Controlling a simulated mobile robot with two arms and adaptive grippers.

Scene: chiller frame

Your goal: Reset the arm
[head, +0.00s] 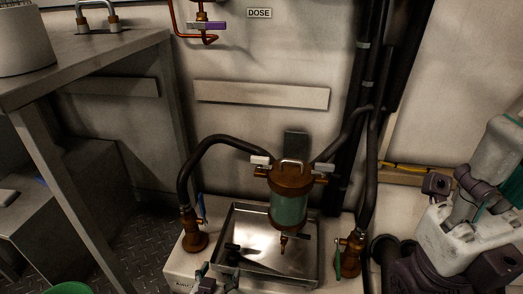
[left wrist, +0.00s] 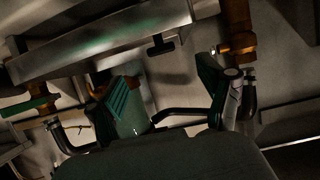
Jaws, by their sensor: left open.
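My left gripper (head: 219,282) shows only in small part at the bottom edge of the head view, in front of the metal tray (head: 314,245). In the left wrist view, my left gripper (left wrist: 168,88) has its two green-padded fingers spread apart. I see nothing held between them. The white arm parts at the right of the head view are mine. My right gripper does not show clearly in either view.
A brown filter housing with a green glass (head: 289,210) stands over the tray. Brown valves flank it, left (head: 194,238) and right (head: 349,255), with black hoses. A steel table (head: 95,62) stands at left. A red pipe with a purple-handled valve (head: 207,26) is on the wall.

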